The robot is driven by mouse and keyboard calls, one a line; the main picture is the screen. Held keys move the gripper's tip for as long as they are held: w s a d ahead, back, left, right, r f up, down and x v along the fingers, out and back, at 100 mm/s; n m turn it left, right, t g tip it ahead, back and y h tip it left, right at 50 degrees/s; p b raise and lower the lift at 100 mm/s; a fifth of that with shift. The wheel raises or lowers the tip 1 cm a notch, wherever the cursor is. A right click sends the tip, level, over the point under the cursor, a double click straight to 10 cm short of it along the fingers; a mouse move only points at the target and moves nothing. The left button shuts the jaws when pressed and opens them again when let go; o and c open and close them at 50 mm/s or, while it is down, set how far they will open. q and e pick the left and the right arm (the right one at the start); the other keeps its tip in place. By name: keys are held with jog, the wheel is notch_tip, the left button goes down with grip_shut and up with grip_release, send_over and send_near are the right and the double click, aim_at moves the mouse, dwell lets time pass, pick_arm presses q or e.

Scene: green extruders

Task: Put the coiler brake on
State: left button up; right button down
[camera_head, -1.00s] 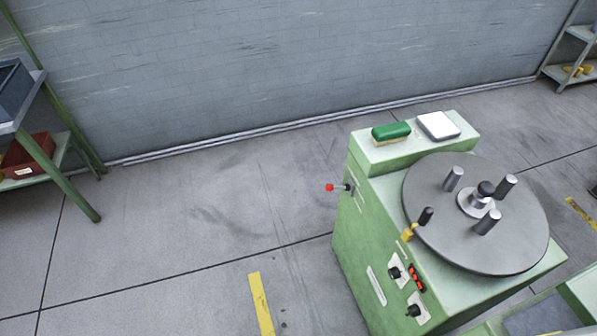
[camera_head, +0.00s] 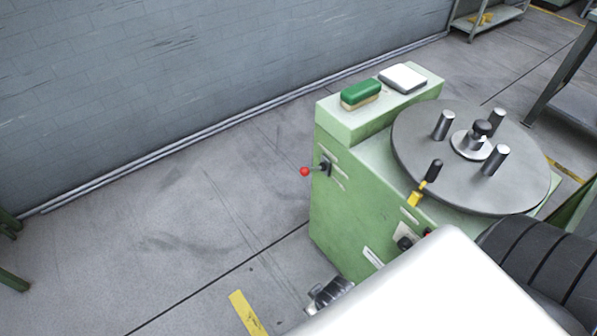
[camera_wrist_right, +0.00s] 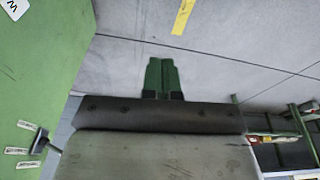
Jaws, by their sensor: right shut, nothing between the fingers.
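The green coiler (camera_head: 350,200) stands right of centre in the head view, with a round grey turntable (camera_head: 420,155) on top. A lever with a red knob (camera_head: 305,171) sticks out from its left side face. A yellow lever with a black handle (camera_head: 432,172) stands by the turntable's edge. I cannot tell which lever is the brake. In the right wrist view a black lever (camera_wrist_right: 40,139) sits on a green panel among white labels; its end is hidden behind my gripper body. My right gripper (camera_wrist_right: 163,72) is shut and empty, apart from the lever. My left gripper is out of view.
A green brush (camera_head: 361,93) and a white box (camera_head: 403,77) lie on the coiler's rear ledge. My white arm covers the coiler's lower front. The floor left of the coiler is clear, with a yellow stripe (camera_head: 245,312). A wall runs behind.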

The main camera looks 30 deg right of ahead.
jog(key=w+a+r+n+y+b, duration=0.1)
jog(key=w+r+b, duration=0.5)
notch_tip(320, 180, up, 20)
jog(key=m+b, duration=0.2)
send_over(313, 169)
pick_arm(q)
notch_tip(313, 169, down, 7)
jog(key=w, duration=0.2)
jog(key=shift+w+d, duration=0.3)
pick_arm(e)
jog(key=shift+s+a+f, duration=0.15)
jog(key=shift+s+a, duration=0.25)
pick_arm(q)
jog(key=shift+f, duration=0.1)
pick_arm(e)
jog(key=shift+f, duration=0.1)
jog(key=x, duration=0.4)
jog(key=s+b+x, duration=0.1)
jog(key=x, duration=0.7)
jog(key=shift+s+a+f+b, duration=0.1)
jog(key=shift+f+b, duration=0.25)
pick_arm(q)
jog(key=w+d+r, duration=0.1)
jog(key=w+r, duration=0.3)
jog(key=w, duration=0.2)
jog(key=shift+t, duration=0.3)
pick_arm(e)
jog(key=shift+s+a+f, duration=0.1)
jog(key=shift+s+f, duration=0.05)
jog(key=shift+f, duration=0.45)
